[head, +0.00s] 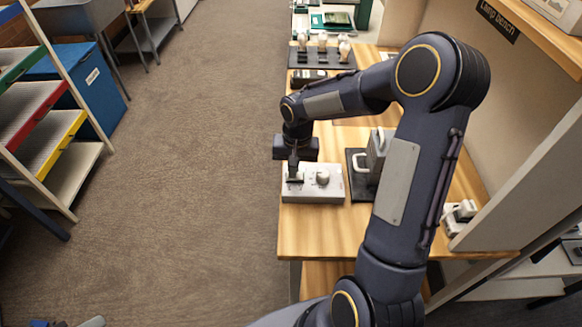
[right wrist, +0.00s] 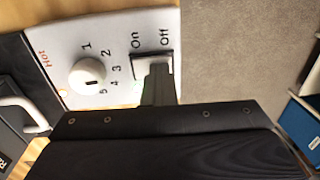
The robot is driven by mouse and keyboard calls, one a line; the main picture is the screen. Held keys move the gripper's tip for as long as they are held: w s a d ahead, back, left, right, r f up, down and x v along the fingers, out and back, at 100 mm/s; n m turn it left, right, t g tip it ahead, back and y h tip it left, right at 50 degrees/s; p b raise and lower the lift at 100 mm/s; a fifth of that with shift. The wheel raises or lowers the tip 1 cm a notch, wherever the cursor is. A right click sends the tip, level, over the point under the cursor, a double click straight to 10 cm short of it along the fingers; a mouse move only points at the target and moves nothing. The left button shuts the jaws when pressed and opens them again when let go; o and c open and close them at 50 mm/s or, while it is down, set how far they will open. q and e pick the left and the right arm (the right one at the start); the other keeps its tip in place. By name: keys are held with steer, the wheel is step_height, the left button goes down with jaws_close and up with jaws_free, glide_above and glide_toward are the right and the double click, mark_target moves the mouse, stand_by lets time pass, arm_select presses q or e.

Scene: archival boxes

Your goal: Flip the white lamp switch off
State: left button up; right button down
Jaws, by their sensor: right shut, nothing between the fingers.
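A white control box (head: 330,193) sits near the left edge of the wooden bench. It has a round white knob (head: 322,177) and a switch that my right gripper (head: 294,176) mostly hides in the head view. In the right wrist view the white box (right wrist: 112,30) shows the knob (right wrist: 90,77), with numbers and "Hot", and a dark-framed white switch (right wrist: 143,62) beside the words "On" and "Off". My right gripper (right wrist: 158,80) is shut and empty, its fingertips at the switch and covering part of it. Contact and the switch's position are unclear. My left gripper is out of view.
The bench (head: 320,232) carries a dark plate with a grey handled block (head: 377,155) right of the box. Bulbs on a dark tray (head: 322,58) stand further back. A "Lamp bench" sign (head: 497,20) hangs at right. Open carpet (head: 190,190) lies to the left.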

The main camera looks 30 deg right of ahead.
mark_target(299, 176)
steer(key=shift+s+d+f, duration=0.3)
steer(key=shift+s+d, duration=0.25)
steer(key=shift+d, duration=0.05)
steer(key=shift+r+p, duration=0.3)
steer(key=shift+r, duration=0.05)
step_height(299, 176, up, 5)
steer(key=p, duration=0.3)
steer(key=shift+w+d+f, duration=0.1)
step_height(299, 176, up, 9)
steer(key=b, duration=0.1)
steer(key=shift+d, duration=0.15)
steer(key=shift+y+b, duration=0.35)
steer(key=shift+y, duration=0.05)
